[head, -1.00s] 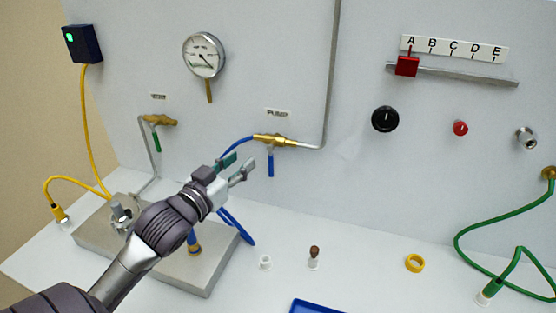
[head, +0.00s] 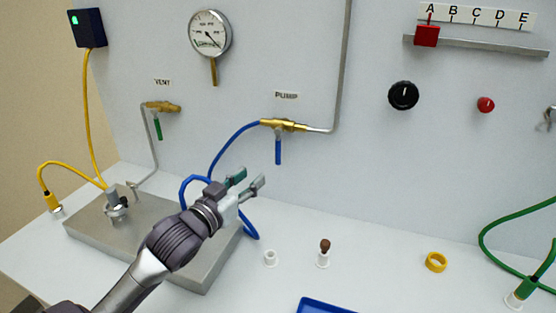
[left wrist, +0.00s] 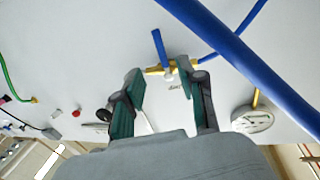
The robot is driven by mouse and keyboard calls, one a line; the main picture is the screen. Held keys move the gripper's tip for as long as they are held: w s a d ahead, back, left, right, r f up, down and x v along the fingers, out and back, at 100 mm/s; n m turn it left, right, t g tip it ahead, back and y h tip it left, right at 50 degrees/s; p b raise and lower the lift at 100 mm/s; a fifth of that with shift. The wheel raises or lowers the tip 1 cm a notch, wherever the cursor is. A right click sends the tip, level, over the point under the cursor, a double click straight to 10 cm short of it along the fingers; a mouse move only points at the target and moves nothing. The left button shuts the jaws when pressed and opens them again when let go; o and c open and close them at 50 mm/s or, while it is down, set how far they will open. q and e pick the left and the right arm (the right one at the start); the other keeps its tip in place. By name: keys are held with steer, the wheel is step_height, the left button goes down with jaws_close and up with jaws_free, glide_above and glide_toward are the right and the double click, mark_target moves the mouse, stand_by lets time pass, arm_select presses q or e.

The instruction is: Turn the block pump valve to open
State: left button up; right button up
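The pump valve is a brass body (head: 284,125) on the wall under the PUMP label (head: 286,96). Its blue handle (head: 278,152) hangs straight down, across the line of the pipe. My left gripper (head: 250,181) is open and empty, below and left of the handle and apart from it. In the left wrist view, the brass valve (left wrist: 158,70) and its blue handle (left wrist: 158,43) appear beyond the gap between the open fingers (left wrist: 162,95). My right gripper is out of view.
A blue hose (head: 226,146) runs from the valve down behind my left gripper to the metal block (head: 185,265). The vent valve (head: 163,106) with a green handle is at left. A white cup (head: 270,259), a brown-topped piece (head: 324,253) and a yellow ring (head: 436,262) stand on the table.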

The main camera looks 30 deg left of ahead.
mark_target(277, 155)
arm_select(q)
steer(key=w+p, duration=0.1)
steer(key=w, duration=1.2)
steer(key=shift+a+p, duration=0.2)
steer(key=shift+p, duration=0.15)
steer(key=shift+s, duration=0.1)
steer(key=shift+c, duration=0.2)
jaws_close()
